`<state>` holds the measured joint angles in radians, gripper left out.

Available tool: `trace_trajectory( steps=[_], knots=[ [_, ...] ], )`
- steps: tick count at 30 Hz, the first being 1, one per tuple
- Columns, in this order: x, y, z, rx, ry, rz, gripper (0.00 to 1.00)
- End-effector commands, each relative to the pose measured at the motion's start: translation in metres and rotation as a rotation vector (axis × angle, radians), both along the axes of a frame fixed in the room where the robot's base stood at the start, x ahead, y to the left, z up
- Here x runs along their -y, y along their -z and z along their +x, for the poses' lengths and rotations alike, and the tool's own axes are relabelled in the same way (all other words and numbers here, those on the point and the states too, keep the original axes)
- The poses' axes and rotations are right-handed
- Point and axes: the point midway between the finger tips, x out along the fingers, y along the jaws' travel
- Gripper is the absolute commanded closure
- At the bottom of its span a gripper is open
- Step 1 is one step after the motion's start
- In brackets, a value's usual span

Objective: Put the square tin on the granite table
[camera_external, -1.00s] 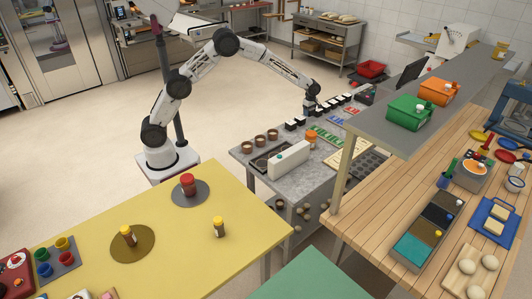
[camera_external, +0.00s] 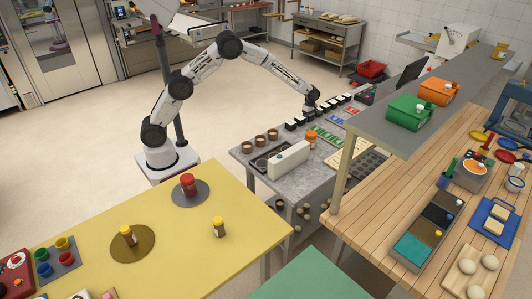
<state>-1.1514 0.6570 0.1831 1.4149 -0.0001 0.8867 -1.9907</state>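The grey speckled granite table (camera_external: 291,144) stands in the middle of the view. My gripper (camera_external: 310,109) is over its far left edge, pointing down beside a row of small black pieces with pale tops (camera_external: 296,124). The fingers are too small and dark to show whether they are open or shut, or whether they hold anything. I cannot single out the square tin with certainty at this size.
The granite table also holds brown cups (camera_external: 260,141), a long white box (camera_external: 289,160), an orange-lidded jar (camera_external: 311,137) and a dark dimpled tray (camera_external: 364,164). A grey raised shelf (camera_external: 385,133) stands close on the right. A yellow table (camera_external: 180,240) is in front.

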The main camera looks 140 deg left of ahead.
Motion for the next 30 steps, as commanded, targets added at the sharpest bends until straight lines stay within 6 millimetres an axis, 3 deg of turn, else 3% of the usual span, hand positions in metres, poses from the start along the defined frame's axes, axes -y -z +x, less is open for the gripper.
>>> trace_trajectory(
  steps=[1,5,19,30],
  knots=[
    [0.000,0.000,0.000,0.000,0.000,0.000,0.29],
    [0.000,0.000,0.000,0.000,0.000,0.000,0.11],
    [0.000,-0.007,0.000,0.000,0.000,0.001,0.11],
    [0.000,-0.052,0.000,0.001,0.000,0.002,0.11]
  ],
)
